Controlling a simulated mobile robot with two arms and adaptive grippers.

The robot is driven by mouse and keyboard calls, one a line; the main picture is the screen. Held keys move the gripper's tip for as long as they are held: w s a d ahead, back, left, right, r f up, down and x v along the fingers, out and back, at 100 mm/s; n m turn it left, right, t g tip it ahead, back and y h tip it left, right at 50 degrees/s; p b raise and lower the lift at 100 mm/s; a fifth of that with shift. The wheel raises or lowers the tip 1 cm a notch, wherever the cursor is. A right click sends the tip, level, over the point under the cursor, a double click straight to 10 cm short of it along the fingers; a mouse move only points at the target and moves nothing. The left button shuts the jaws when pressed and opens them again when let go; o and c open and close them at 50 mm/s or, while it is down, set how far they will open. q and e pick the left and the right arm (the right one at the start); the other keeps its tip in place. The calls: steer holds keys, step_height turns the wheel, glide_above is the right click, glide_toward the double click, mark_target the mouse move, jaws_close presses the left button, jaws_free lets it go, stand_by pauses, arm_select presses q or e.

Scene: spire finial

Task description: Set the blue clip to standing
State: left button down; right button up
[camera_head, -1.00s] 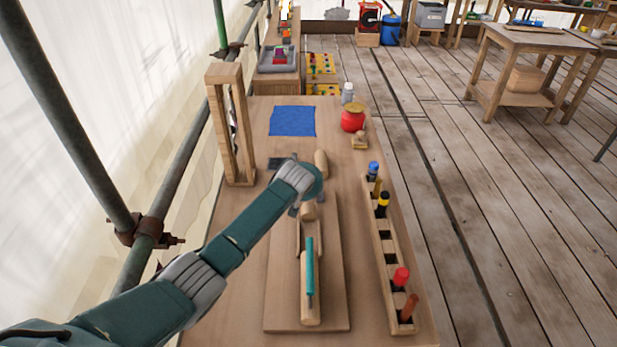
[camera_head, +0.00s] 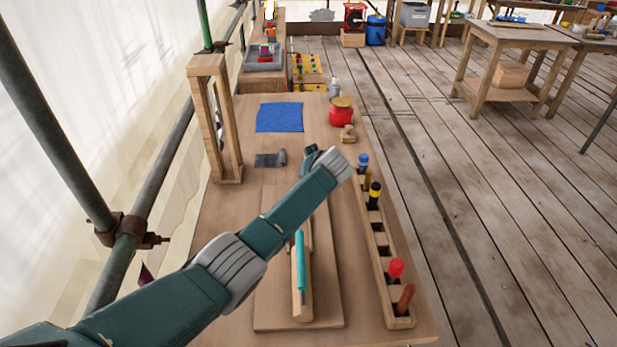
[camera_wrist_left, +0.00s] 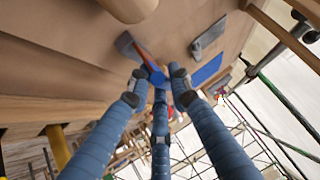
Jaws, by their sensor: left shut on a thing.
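My left gripper (camera_head: 314,155) is over the middle of the workbench, just left of the slotted rack; my forearm hides much of what lies under it. In the left wrist view its fingers (camera_wrist_left: 158,80) close on a small blue piece (camera_wrist_left: 156,76), which I take to be the blue clip. A reddish strip and a grey flared end (camera_wrist_left: 126,44) show beyond the fingertips; I cannot tell whether they belong to it. The held piece is too hidden to read its tilt. My right gripper is in neither view.
The slotted wooden rack (camera_head: 382,252) holds several capped tools. A wooden board (camera_head: 325,312) carries a teal bar (camera_head: 300,262). A grey block (camera_head: 268,160), blue cloth (camera_head: 279,117), red pot (camera_head: 341,115) and upright wooden frame (camera_head: 232,125) stand around. Bare bench lies left of the board.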

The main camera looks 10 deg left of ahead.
arm_select(q)
steer(key=shift+s+a+f, duration=0.15)
steer(key=shift+a+f, duration=0.05)
steer(key=shift+f, duration=0.05)
steer(key=c, duration=1.6)
jaws_free()
steer(key=shift+o, duration=0.2)
steer(key=shift+r, duration=0.1)
steer(key=shift+d, duration=0.1)
steer(key=shift+s+d+r, duration=0.2)
steer(key=shift+d+r, duration=0.05)
steer(key=shift+r, duration=0.2)
steer(key=v, duration=1)
steer(key=shift+s+r, duration=0.25)
steer(key=shift+s, duration=0.1)
